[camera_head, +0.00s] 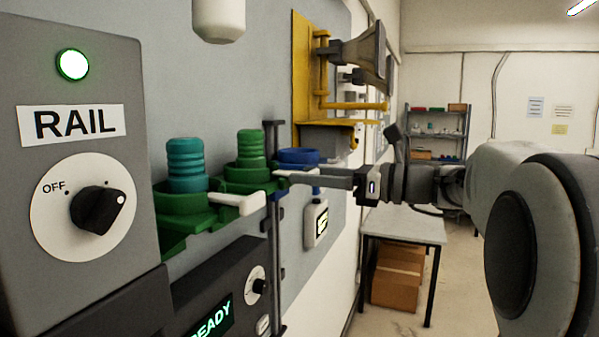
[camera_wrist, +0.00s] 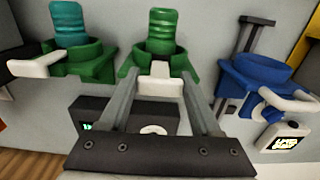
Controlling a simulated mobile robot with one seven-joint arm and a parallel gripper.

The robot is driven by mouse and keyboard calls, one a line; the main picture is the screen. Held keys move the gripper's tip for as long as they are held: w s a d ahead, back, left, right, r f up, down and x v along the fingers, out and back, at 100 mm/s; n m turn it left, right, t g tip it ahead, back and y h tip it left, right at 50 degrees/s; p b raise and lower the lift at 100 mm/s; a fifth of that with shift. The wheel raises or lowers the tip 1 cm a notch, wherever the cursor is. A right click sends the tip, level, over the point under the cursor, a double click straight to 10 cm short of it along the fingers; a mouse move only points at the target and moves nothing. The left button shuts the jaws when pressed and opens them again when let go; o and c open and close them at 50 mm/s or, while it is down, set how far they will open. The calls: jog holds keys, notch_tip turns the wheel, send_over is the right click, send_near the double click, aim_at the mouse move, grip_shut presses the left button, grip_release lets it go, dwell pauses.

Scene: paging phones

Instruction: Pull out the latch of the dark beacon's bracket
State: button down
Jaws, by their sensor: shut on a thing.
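A green ribbed beacon (camera_head: 251,149) stands in the middle green bracket (camera_head: 247,177); both also show in the wrist view, the beacon (camera_wrist: 162,32) upright in its cup. A teal ribbed beacon (camera_head: 187,165) stands in another green bracket (camera_head: 181,203) to its left, with a white latch (camera_head: 238,204) sticking out. No beacon looks black; the green one is darker in the head view. My gripper (camera_wrist: 161,88) is shut on the white latch (camera_wrist: 159,86) at the front of the middle bracket. In the head view my gripper (camera_head: 283,178) reaches in from the right.
A blue bracket (camera_wrist: 255,78) with a white latch (camera_wrist: 290,103) is close on the right and holds no beacon. A yellow bracket (camera_head: 302,75) with a grey horn is beyond. A grey RAIL box (camera_head: 70,200) with a knob is at the left. A dark READY box (camera_head: 215,290) sits below.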

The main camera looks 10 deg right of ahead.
jog(key=c, duration=0.5)
grip_release()
jog(key=shift+d, duration=0.15)
jog(key=shift+c, duration=0.2)
jog(key=o, duration=0.5)
jog(key=shift+s+d, duration=0.1)
jog(key=shift+s, duration=0.1)
jog(key=shift+c, duration=0.2)
jog(key=shift+w, duration=0.1)
jog(key=b+v, duration=0.2)
jog(key=v, duration=1.5)
